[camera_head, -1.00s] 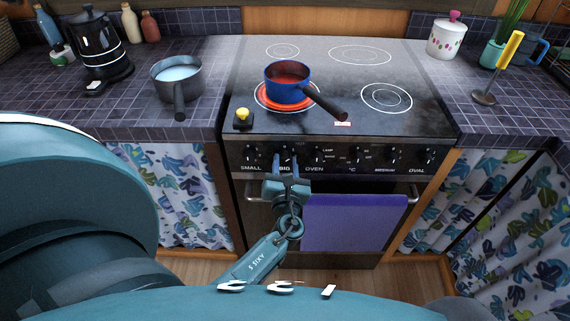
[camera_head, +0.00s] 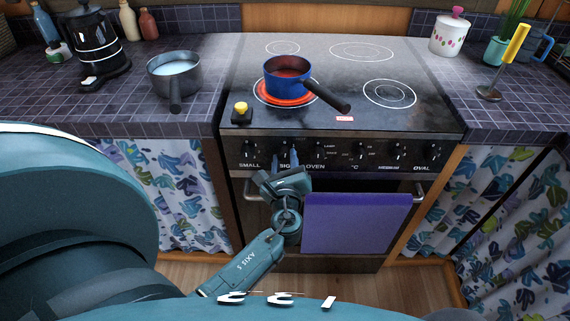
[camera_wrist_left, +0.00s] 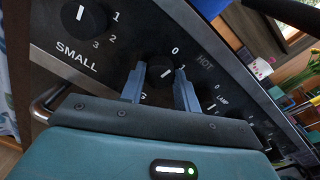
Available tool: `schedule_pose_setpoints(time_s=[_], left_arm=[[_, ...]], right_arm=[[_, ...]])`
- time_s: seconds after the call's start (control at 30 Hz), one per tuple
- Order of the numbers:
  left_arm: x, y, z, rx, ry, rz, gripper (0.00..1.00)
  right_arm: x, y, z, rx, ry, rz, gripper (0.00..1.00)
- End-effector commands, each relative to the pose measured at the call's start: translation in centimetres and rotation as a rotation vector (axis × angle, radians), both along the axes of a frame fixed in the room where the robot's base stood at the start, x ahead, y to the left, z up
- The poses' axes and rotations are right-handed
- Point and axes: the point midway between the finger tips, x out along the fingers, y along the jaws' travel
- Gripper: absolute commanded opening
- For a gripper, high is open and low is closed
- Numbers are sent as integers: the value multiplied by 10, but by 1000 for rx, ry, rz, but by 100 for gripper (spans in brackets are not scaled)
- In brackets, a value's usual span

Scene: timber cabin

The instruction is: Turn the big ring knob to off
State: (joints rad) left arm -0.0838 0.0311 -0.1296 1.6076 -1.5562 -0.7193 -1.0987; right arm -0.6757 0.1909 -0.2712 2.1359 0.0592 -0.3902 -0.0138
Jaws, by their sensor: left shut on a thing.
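The big ring knob (camera_wrist_left: 158,74), a dark round knob with a white mark, is on the oven's front panel, second from the left. In the left wrist view it sits between the two fingers of my left gripper (camera_wrist_left: 160,88), and its mark points up and right, nearer the 1 than the 0. In the head view my left gripper (camera_head: 284,160) is at the panel, shut on this knob and tilted; the fingers partly hide the knob and its label. My right gripper is not in view.
A blue pot (camera_head: 287,76) stands on a glowing red ring (camera_head: 262,94). The small ring knob (camera_head: 249,150) is just left of my gripper. A purple towel (camera_head: 357,225) hangs on the oven handle (camera_head: 418,192). A grey saucepan (camera_head: 174,80) stands on the left counter.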

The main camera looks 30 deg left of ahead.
Motion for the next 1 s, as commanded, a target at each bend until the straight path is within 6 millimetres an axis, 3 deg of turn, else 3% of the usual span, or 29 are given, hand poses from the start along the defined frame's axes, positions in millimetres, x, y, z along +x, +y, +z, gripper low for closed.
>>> schedule_pose_setpoints(time_s=[0.33,0.87,0.9,1.0], left_arm=[[0,1,0,-122,-77,0,9],[0,1,1,-149,-93,1,9],[0,1,1,-149,-93,1,32],[0,1,1,-148,-92,1,40]], right_arm=[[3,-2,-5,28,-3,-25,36],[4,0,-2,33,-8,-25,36],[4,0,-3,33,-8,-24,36],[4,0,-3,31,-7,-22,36]])
